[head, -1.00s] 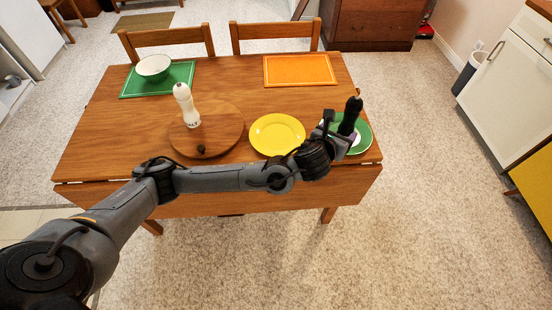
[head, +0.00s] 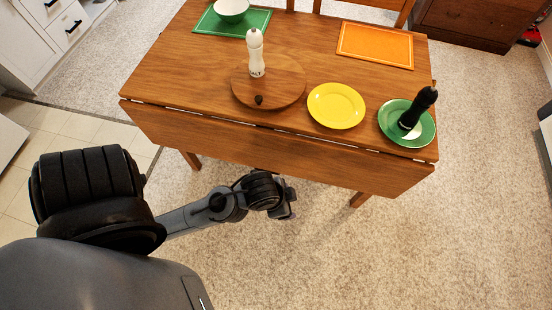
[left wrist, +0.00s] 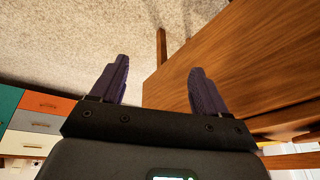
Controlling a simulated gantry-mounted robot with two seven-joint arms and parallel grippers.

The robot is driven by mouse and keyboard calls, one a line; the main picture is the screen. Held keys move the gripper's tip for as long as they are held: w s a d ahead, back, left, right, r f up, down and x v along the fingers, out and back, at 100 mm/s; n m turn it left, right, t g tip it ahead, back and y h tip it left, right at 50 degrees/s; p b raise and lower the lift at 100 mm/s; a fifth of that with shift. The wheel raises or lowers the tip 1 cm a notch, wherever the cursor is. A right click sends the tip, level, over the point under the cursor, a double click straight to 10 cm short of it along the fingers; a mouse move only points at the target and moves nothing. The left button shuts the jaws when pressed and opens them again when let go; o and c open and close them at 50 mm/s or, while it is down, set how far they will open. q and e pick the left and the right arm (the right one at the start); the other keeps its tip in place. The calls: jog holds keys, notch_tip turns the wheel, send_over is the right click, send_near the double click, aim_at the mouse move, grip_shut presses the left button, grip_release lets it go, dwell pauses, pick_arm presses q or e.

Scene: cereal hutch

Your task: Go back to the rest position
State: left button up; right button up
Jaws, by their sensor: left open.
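My left gripper (head: 286,202) is low in front of the table's near side, clear of the tabletop and below its edge. In the left wrist view its two dark fingers (left wrist: 155,85) are spread apart with nothing between them. The black pepper mill (head: 418,106) stands, leaning in the picture, on the green plate (head: 393,127) at the table's right end. The white salt mill (head: 256,52) stands upright on the round wooden board (head: 283,82). My right gripper is not in view.
The wooden table (head: 180,75) has a folded leaf on its near side. A yellow plate (head: 336,105), an orange placemat (head: 375,45) and a white bowl (head: 232,9) on a green placemat (head: 207,23) are on it. The carpet (head: 400,250) in front is clear.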

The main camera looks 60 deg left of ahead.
pick_arm(q)
jog(key=shift+s+a+f+n+g, duration=0.15)
jog(key=shift+s+a+n, duration=0.2)
jog(key=shift+s+n, duration=0.2)
jog(key=shift+s+a+n+g, duration=0.15)
jog(key=shift+s+a+n, duration=0.15)
jog(key=shift+s+n, duration=0.25)
jog(key=shift+s, duration=0.1)
notch_tip(320, 180, up, 48)
jog(key=p, duration=4.7)
jog(key=shift+f, duration=0.25)
jog(key=shift+f, duration=0.1)
